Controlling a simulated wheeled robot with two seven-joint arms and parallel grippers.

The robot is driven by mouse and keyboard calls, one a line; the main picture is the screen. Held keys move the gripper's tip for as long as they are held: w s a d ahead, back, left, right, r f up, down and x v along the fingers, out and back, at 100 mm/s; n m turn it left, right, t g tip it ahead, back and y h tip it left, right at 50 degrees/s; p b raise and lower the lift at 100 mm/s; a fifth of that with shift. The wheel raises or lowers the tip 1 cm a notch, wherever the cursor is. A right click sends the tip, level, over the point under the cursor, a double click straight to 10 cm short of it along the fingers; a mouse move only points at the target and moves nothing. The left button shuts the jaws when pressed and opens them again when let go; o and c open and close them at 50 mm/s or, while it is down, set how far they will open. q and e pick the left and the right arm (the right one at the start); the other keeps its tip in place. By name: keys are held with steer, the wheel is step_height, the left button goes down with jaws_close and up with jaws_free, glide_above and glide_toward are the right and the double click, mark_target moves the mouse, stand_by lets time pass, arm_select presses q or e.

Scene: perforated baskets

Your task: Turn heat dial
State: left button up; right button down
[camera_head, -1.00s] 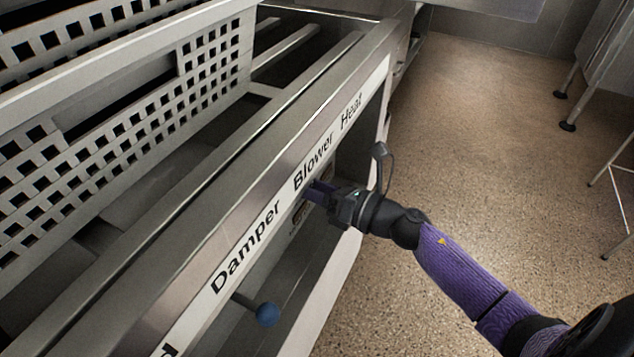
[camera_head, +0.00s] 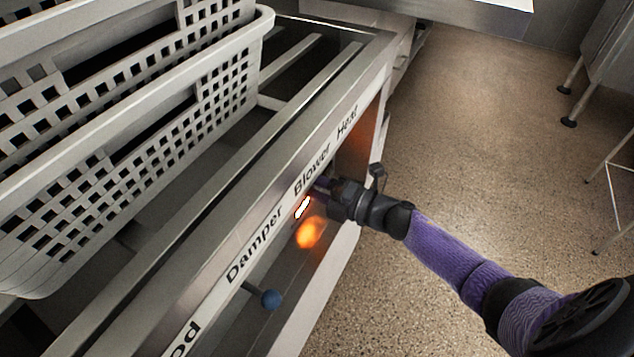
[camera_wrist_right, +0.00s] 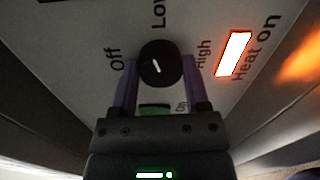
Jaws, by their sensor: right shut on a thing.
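My right gripper (camera_head: 322,189) comes in from the right and reaches under the front edge at the Blower lettering. In the right wrist view its two purple fingers (camera_wrist_right: 160,84) are on either side of the round black dial (camera_wrist_right: 161,64), shut on it. The dial's short white mark points up, roughly toward "Low", between "Off" on the left and "High" on the right. The "Heat on" light (camera_wrist_right: 233,54) glows to the right of the dial. It also shows in the head view (camera_head: 303,207). My left gripper is not in view.
The front strip (camera_head: 295,190) reads Damper, Blower and Heat. A blue knob (camera_head: 270,299) sticks out below Damper. White perforated baskets (camera_head: 120,170) stand on the counter at left. An orange glow (camera_head: 311,232) lies below the light.

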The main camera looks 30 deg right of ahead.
steer(key=shift+m+p, duration=0.4)
steer(key=shift+m, duration=1.1)
steer(key=shift+f, duration=0.1)
steer(key=shift+c, duration=0.4)
jaws_free()
steer(key=shift+d, duration=0.1)
steer(key=p+v, duration=0.3)
steer(key=v, duration=0.6)
steer(key=shift+s+d, duration=0.3)
